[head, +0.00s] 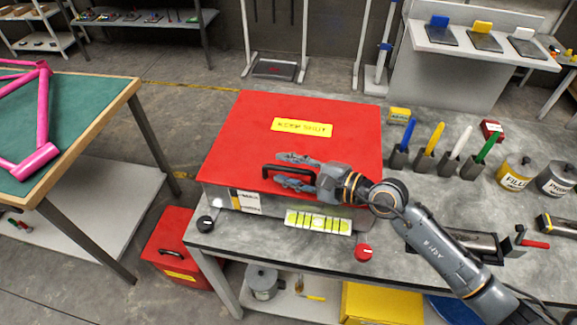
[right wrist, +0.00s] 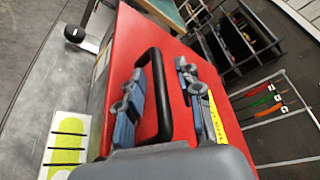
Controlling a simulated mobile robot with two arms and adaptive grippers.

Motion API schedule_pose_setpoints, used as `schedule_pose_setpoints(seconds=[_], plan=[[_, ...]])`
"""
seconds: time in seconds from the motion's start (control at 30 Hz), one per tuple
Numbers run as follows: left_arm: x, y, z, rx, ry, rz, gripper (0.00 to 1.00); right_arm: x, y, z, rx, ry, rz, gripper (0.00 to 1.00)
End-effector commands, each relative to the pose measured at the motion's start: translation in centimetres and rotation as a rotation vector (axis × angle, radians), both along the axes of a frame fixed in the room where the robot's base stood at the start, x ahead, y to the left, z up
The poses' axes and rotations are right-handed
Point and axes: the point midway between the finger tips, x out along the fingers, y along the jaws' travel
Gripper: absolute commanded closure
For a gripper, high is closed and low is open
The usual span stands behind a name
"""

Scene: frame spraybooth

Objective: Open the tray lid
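The tray is a wide box with a red lid (head: 235,140) on the grey bench. The lid lies shut and bears a yellow label (head: 302,127). A black bar handle (head: 268,168) stands near the lid's front edge; it also shows in the right wrist view (right wrist: 165,100). My right gripper (head: 281,169) is open at the handle, with one finger on each side of the bar. In the right wrist view my right gripper (right wrist: 163,72) shows gaps between its fingers and the bar. My left gripper is not in view.
In front of the tray are a black knob (head: 205,224), a yellow-green striped card (head: 318,222) and a red knob (head: 363,252). Coloured-handled tools (head: 431,140) in holders and cans (head: 516,172) stand to the right. A green-topped table (head: 85,105) is at left, across a floor gap.

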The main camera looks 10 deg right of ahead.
Motion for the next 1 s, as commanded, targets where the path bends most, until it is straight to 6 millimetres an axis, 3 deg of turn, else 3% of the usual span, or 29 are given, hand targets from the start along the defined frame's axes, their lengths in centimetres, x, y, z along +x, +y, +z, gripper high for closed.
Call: schedule_pose_setpoints(seconds=[0.1, 0.3, 0.67, 0.87, 1.0], plan=[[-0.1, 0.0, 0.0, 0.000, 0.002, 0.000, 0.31, 0.0, 0.0, 0.0, 0.000, 0.000, 0.000, 0.64], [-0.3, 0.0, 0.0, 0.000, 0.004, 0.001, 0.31, 0.0, 0.0, 0.0, 0.001, -0.001, -0.001, 1.00], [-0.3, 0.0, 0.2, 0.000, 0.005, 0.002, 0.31, 0.0, 0.0, 0.5, 0.001, -0.001, -0.001, 1.00], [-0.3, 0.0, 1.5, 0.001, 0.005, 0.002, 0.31, 0.5, -0.2, 3.2, 0.001, -0.008, -0.001, 1.00], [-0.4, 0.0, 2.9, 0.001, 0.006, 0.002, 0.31, 1.3, -0.4, 6.2, 0.000, -0.009, -0.001, 1.00]])
